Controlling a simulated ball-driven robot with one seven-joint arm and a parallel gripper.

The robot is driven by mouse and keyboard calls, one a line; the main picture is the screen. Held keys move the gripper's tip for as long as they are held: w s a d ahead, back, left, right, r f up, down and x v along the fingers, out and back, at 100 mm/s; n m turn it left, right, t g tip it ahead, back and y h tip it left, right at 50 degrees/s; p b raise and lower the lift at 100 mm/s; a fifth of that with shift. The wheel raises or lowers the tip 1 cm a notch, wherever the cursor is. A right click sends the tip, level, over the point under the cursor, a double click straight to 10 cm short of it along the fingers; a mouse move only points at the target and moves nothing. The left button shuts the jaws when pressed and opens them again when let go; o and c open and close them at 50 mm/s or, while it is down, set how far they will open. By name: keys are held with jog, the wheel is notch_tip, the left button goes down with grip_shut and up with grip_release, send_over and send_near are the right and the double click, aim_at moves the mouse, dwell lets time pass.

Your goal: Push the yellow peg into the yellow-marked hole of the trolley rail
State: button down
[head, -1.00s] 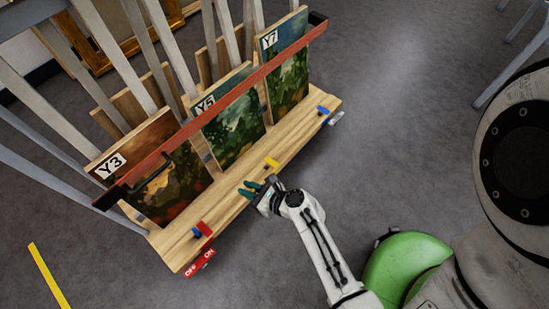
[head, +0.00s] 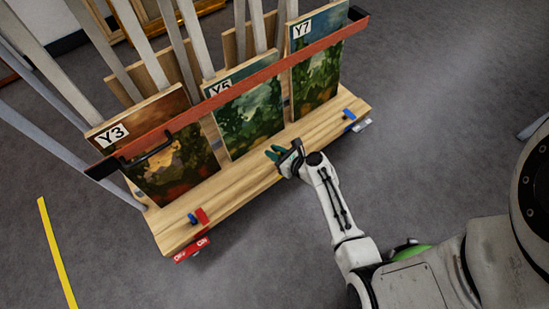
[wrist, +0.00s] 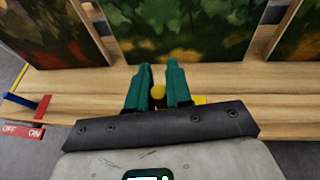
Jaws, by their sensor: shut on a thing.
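The yellow peg (wrist: 158,91) shows as a round yellow end between the two teal fingers in the wrist view. My gripper (wrist: 160,82) is shut on it, over the front strip of the trolley's wooden deck. In the head view my gripper (head: 277,152) reaches the deck's front part, below the Y5 painting. A yellow mark (wrist: 200,99) shows just right of the right finger, partly covered by my gripper. The yellow hole itself is hidden, and I cannot tell whether the peg touches the wood. The wooden deck (head: 240,180) runs along the trolley's front.
A red tab (head: 203,216) with a blue peg (head: 193,218) sits at the deck's left end, and a blue tab (head: 349,114) at the right. A red bar (head: 240,88) crosses above, in front of the paintings. The grey floor in front is clear.

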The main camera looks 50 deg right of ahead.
jog(key=f, duration=0.1)
jog(key=w+d+b, duration=0.1)
jog(key=f, duration=0.1)
jog(key=shift+w+d+f, duration=0.25)
jog(key=shift+d+f, duration=0.05)
jog(key=shift+d, duration=0.05)
jog(key=f+b, duration=0.1)
jog(key=f, duration=0.1)
jog(key=f+b, duration=0.2)
jog(key=shift+w+d+b, duration=0.15)
jog(key=shift+d+b, duration=0.05)
jog(key=shift+b, duration=0.1)
jog(key=shift+r, duration=0.15)
jog(key=c, duration=1)
grip_release()
jog(key=shift+c, duration=0.2)
